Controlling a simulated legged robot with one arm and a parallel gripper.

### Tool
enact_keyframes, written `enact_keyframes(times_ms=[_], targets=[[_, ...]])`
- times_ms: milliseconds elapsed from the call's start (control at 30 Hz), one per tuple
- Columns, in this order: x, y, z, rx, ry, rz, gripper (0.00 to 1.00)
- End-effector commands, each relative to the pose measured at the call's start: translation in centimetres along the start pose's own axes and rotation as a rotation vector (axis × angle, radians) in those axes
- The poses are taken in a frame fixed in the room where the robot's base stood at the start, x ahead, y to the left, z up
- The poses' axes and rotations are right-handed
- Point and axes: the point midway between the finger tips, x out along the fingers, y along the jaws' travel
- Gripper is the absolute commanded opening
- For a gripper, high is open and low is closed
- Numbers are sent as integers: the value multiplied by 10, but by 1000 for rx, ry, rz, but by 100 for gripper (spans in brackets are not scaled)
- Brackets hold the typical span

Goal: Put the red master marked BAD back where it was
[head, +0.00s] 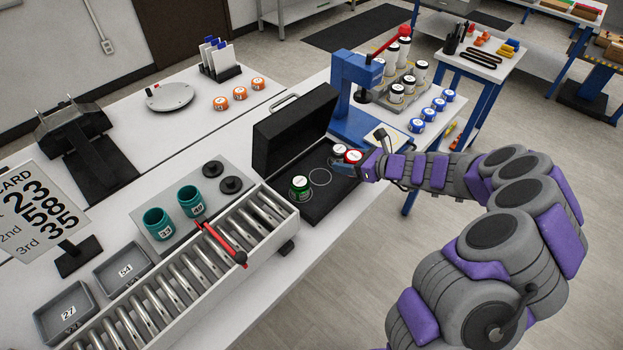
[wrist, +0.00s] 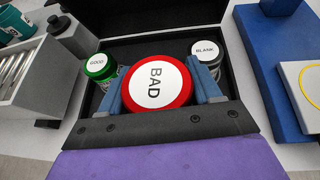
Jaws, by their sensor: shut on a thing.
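The red master marked BAD (wrist: 158,86) is between the blue fingers of my gripper (wrist: 160,92), which is shut on it. Its white label faces up. In the head view the red master (head: 353,156) is over the right part of the open black case (head: 268,137), close to the white BLANK master (head: 338,150). The green GOOD master (head: 300,187) stands in the case to the left. An empty ringed spot (head: 320,177) lies between green and white. In the wrist view GOOD (wrist: 98,66) is left and BLANK (wrist: 205,50) right, both behind BAD. The red master's underside is hidden.
A blue press (head: 352,95) with a red lever stands just behind the case on the right. A roller conveyor (head: 190,270) runs along the left front. Teal jars (head: 158,223) stand beside it. The case lid stands upright at the back.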

Motion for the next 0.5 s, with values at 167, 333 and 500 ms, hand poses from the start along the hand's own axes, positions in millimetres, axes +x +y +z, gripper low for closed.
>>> enact_keyframes(times_ms=[167,333,500], targets=[[47,8,35,-20,-13,30,16],[72,17,58,-28,-26,44,16],[87,23,58,-30,-26,49,16]])
